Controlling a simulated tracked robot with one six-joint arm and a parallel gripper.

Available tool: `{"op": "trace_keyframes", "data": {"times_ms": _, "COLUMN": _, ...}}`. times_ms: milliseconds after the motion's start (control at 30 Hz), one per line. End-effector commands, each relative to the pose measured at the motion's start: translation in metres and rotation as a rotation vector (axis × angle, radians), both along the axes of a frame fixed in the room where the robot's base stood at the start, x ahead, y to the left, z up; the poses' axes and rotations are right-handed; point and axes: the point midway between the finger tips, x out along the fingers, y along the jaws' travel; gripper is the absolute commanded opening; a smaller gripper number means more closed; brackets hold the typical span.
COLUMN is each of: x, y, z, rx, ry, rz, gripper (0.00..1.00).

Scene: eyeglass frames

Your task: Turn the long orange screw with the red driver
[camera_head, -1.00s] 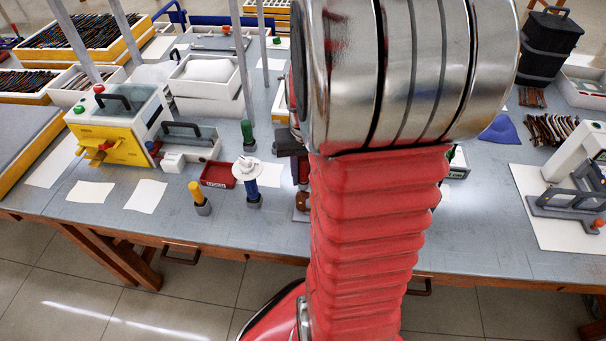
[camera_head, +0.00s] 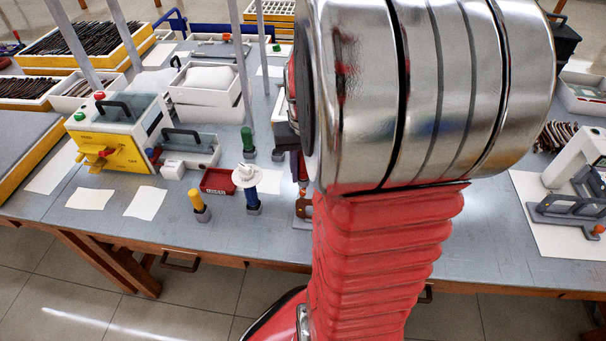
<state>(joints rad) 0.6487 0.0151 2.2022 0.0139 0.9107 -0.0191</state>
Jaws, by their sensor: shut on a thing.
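My gripper (camera_head: 287,138) shows only as a dark edge left of my large metal and red arm, which hides most of it. Below it a dark red upright piece (camera_head: 297,166) shows, which looks like the red driver in its jaws. A small orange thing (camera_head: 302,190), likely the long orange screw, stands just under the red piece. It is above a brown part (camera_head: 303,208) on the bench, likely an eyeglass frame. I cannot tell whether the driver touches the screw.
Yellow (camera_head: 197,200), blue (camera_head: 250,193) and green (camera_head: 247,138) handled tools stand in grey holders left of the gripper. A grey-white device (camera_head: 570,190) stands at right. The bench's front strip is mostly clear.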

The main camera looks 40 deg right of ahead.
Motion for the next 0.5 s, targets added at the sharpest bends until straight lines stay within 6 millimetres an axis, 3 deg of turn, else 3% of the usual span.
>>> {"op": "trace_keyframes", "data": {"times_ms": 500, "x": 0.0, "y": 0.0, "z": 0.013, "rx": 0.001, "ry": 0.001, "rz": 0.0, "gripper": 0.0}}
